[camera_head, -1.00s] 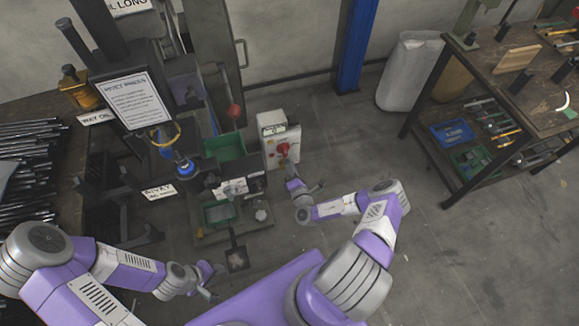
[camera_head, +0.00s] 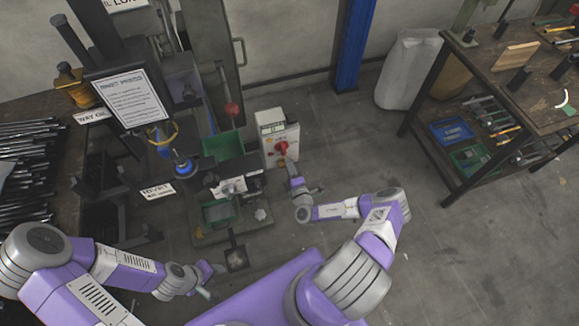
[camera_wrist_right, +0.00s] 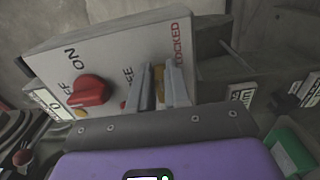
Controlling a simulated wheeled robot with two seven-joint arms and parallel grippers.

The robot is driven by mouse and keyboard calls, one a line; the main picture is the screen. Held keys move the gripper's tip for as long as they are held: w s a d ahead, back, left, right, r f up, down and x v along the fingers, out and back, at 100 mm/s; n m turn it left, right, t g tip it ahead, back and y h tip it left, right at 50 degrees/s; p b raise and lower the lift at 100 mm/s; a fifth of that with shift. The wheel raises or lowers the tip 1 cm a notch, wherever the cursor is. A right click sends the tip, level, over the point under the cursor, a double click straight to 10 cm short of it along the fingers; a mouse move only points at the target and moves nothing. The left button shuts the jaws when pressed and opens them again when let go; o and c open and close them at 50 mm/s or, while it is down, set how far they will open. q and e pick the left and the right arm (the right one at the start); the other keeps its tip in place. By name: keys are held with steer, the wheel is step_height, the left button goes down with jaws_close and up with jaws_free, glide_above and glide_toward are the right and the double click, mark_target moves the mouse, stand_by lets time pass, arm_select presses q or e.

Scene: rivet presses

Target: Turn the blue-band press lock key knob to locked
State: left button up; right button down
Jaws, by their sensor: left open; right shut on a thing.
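The lock key knob (camera_wrist_right: 159,72) is a small brass-coloured piece on the light grey control box (camera_wrist_right: 120,50), between the partly hidden "FREE" label and the red "LOCKED" label. My right gripper (camera_wrist_right: 163,88) is shut on it, with one finger on each side. The fingers hide much of the knob, so I cannot tell which way it points. In the head view, the box (camera_head: 269,122) stands right of the press, and my right gripper (camera_head: 289,164) is at its lower front. A press part carries a blue band (camera_head: 183,169). My left gripper (camera_head: 212,281) is open and empty, low in front.
A red ON/OFF knob (camera_wrist_right: 88,90) is close to my right gripper's fingers. Green bins (camera_head: 222,145) sit at the press. A workbench (camera_head: 510,75) with tools stands at right. The floor (camera_head: 470,230) between is clear.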

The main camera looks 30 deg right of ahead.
steer(key=c, duration=1.1)
jaws_free()
steer(key=p+v, duration=0.1)
steer(key=v, duration=0.6)
steer(key=shift+s+a+p, duration=0.15)
steer(key=shift+s+p, duration=0.15)
